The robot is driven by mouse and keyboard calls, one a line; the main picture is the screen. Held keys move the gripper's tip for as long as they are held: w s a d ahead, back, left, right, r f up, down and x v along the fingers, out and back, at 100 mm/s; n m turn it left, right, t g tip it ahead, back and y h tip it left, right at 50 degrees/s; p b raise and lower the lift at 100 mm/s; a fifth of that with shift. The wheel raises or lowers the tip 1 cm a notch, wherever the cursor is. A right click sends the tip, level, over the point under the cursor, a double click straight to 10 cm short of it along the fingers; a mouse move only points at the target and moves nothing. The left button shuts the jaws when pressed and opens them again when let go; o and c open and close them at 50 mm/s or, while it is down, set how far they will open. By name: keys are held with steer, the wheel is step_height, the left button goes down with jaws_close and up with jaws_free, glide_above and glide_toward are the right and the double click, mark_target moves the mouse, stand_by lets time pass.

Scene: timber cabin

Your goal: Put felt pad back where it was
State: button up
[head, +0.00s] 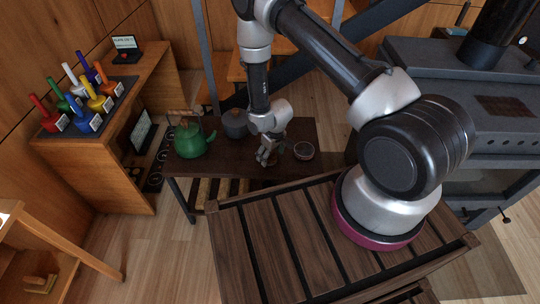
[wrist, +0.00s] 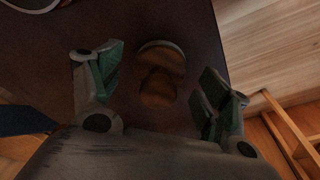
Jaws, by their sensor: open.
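My gripper (head: 266,158) points down over the dark low table (head: 230,167). In the wrist view my gripper (wrist: 160,95) is open, with its green-lined fingers apart. A small brown rounded object (wrist: 160,60) lies on the dark tabletop between and beyond the fingers, with a pale rim along its far edge. The fingers do not touch it. I cannot tell whether it is the felt pad; nothing else in view is clearly a felt pad. In the head view my gripper mostly hides this spot.
A slatted wooden surface (head: 290,240) is nearer. A black stove (head: 440,70) stands at right.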

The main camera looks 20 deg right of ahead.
step_height(320, 180, up, 11)
steer(key=s, duration=0.2)
step_height(320, 180, up, 15)
steer(key=m, duration=0.1)
glide_above(273, 159)
steer(key=w+d, duration=0.2)
steer(key=d, duration=0.1)
steer(key=s+d+r+m+t, duration=0.1)
steer(key=s+d+r, duration=0.15)
steer(key=r, duration=0.55)
steer(key=s+d+r+m, duration=0.1)
steer(key=s+d+r, duration=0.15)
steer(key=r, duration=0.45)
steer(key=s+d+r+m, duration=0.1)
steer(key=s+d+r, duration=0.2)
steer(key=s+r, duration=0.5)
steer(key=s+d+r+m+t, duration=0.1)
steer(key=s+d+r, duration=0.2)
steer(key=s+r, duration=0.5)
steer(key=s, duration=0.6)
steer(key=shift+r+t+h, duration=0.2)
steer(key=shift+t+h, duration=0.1)
steer(key=shift+h, duration=0.1)
